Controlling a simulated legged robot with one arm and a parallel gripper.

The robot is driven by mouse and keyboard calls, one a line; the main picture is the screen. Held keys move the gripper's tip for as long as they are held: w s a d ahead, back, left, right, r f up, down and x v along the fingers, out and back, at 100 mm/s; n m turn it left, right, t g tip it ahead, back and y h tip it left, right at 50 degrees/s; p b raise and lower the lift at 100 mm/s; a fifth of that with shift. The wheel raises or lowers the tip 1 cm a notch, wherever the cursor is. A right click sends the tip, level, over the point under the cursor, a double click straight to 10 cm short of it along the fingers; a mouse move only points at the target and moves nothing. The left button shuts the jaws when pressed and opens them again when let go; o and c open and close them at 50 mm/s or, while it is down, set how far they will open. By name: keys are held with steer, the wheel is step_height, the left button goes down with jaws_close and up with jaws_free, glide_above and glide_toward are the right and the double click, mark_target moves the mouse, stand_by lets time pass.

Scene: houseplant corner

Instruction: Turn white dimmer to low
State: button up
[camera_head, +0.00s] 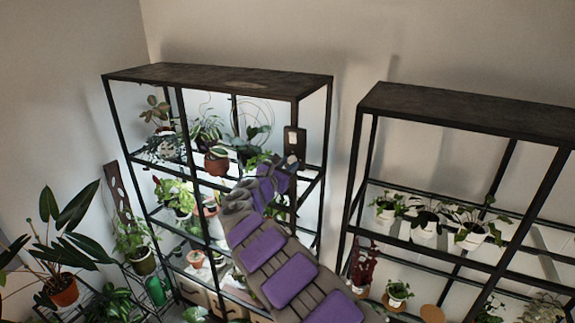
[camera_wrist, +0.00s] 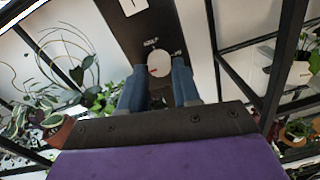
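The white dimmer (camera_wrist: 160,63) is a round knob with a red mark on its lower left, set in a dark panel (camera_wrist: 140,35) in the wrist view. Small lettering around it is too small to read surely. My gripper (camera_wrist: 160,70) has its two blue fingers apart, one on each side of the knob's lower part. I cannot tell whether they touch it. In the head view, the dark panel (camera_head: 295,135) hangs on the right front post of the left shelf, and my gripper (camera_head: 289,163) is at its lower end; the knob is hidden there.
A white switch (camera_wrist: 133,5) sits above the knob on the panel. Potted plants fill the left shelf (camera_head: 215,80), close to my arm. A second shelf (camera_head: 465,112) with plants stands to the right, with a gap between. A large leafy plant (camera_head: 62,290) stands at left.

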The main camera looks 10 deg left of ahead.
steer(key=o, duration=0.4)
steer(key=shift+w+a, duration=0.1)
steer(key=shift+a, duration=0.1)
steer(key=shift+c, duration=0.2)
steer(key=shift+r, duration=0.15)
steer(key=shift+d, duration=0.1)
steer(key=shift+s+a, duration=0.2)
steer(key=shift+s, duration=0.5)
steer(key=b+v, duration=0.3)
steer(key=v, duration=1.3)
steer(key=shift+a+b, duration=0.2)
steer(key=shift+b, duration=0.1)
